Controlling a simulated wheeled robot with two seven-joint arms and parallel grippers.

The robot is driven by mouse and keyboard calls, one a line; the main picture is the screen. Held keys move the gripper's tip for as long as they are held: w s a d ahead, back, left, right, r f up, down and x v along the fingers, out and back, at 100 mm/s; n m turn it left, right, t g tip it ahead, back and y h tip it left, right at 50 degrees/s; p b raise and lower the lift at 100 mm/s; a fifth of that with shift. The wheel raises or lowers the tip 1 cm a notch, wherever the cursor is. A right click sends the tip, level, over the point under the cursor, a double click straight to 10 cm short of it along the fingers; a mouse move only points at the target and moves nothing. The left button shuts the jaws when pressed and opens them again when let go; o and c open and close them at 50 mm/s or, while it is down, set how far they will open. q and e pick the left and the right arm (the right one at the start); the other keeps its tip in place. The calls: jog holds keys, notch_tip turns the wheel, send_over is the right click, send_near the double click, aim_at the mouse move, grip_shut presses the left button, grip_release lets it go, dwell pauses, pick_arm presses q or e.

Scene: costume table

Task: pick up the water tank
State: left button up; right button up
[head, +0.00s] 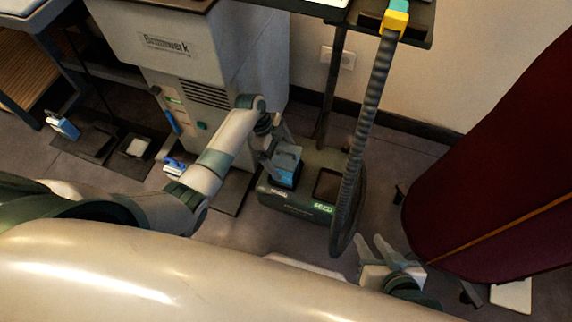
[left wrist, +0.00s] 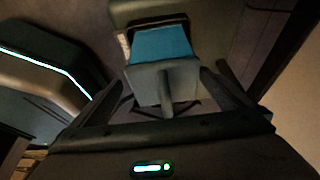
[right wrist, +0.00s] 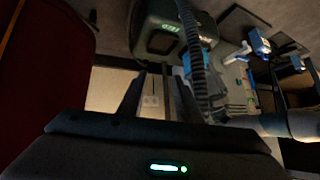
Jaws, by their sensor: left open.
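The water tank (head: 287,172) is a blue box with a grey lid and raised handle, seated in the left part of the green floor machine (head: 324,208). In the left wrist view the tank (left wrist: 160,46) is straight ahead, its handle between the finger lines. My left gripper (head: 279,146) is open at the tank's top, with one finger on each side of the handle; contact cannot be told. My right gripper (head: 374,246) is open and empty, low in front of the machine; its fingers also show apart in the right wrist view (right wrist: 158,88).
A dark ribbed hose (head: 362,140) with a yellow end hangs from the table (head: 420,30) and passes in front of the machine's right side. A large grey-white cabinet (head: 200,60) stands behind left. A dark red rounded form (head: 500,190) is at right.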

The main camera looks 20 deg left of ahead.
pick_arm(q)
jog(key=shift+w+d+f, duration=0.1)
jog(key=shift+d+f, duration=0.1)
jog(key=shift+f, duration=0.1)
jog(key=b+x, duration=0.1)
jog(key=x, duration=0.3)
jog(key=shift+w+d+r+b, duration=0.15)
jog(key=shift+w+b, duration=0.05)
jog(key=shift+b, duration=0.1)
jog(key=shift+d+f, duration=0.1)
jog(key=shift+f, duration=0.15)
pick_arm(e)
jog(key=w+a+r+t+y, duration=0.1)
jog(key=w+a+r+t, duration=0.1)
jog(key=w+r+t, duration=0.1)
jog(key=shift+w+r+t, duration=0.3)
jog(key=shift+w+r, duration=0.15)
jog(key=shift+r, duration=0.25)
pick_arm(q)
jog(key=shift+c, duration=0.3)
pick_arm(e)
jog(key=shift+a, duration=0.1)
pick_arm(q)
jog(key=shift+w, duration=0.1)
jog(key=c, duration=1.9)
jog(key=shift+r, duration=0.25)
pick_arm(e)
jog(key=shift+s+f, duration=0.1)
